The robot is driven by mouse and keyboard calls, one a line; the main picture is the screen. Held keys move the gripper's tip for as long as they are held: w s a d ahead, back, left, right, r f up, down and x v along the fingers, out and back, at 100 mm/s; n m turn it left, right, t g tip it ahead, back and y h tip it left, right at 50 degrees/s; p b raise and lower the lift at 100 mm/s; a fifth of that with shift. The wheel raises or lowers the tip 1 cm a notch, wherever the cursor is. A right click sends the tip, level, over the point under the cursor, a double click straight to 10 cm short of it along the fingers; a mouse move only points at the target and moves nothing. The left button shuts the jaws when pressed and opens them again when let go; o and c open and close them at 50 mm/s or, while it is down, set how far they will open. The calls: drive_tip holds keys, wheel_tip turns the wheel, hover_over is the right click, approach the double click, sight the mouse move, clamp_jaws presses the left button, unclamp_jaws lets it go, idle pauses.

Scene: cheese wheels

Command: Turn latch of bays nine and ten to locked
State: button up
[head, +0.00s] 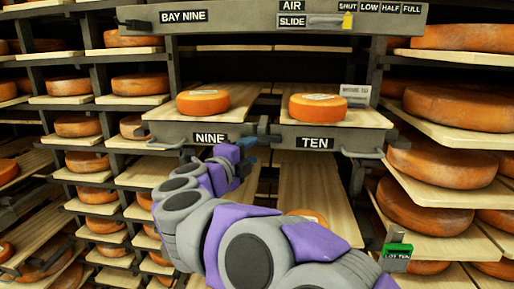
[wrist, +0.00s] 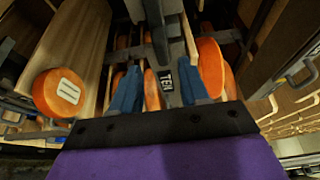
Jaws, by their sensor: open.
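The bay nine front (head: 172,133) and bay ten front (head: 357,141) are grey panels side by side, labelled NINE and TEN. A small dark grey latch piece (head: 264,128) sits at the gap between them; I cannot tell its exact setting. My gripper (head: 250,146) is at that gap, just below and left of the latch piece. In the wrist view my gripper (wrist: 160,72) is open, its two blue fingers apart. I cannot tell whether a finger touches the latch.
One orange cheese wheel (head: 203,102) stands on bay nine's board and another (head: 317,107) on bay ten's. A grey AIR slide panel (head: 235,17) with a yellow tab (head: 347,21) is above. Loaded side shelves (head: 440,133) flank both sides. Wooden boards (head: 315,185) lie below.

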drive_tip(key=v, duration=1.1)
drive_tip(key=shift+a+f, duration=0.1)
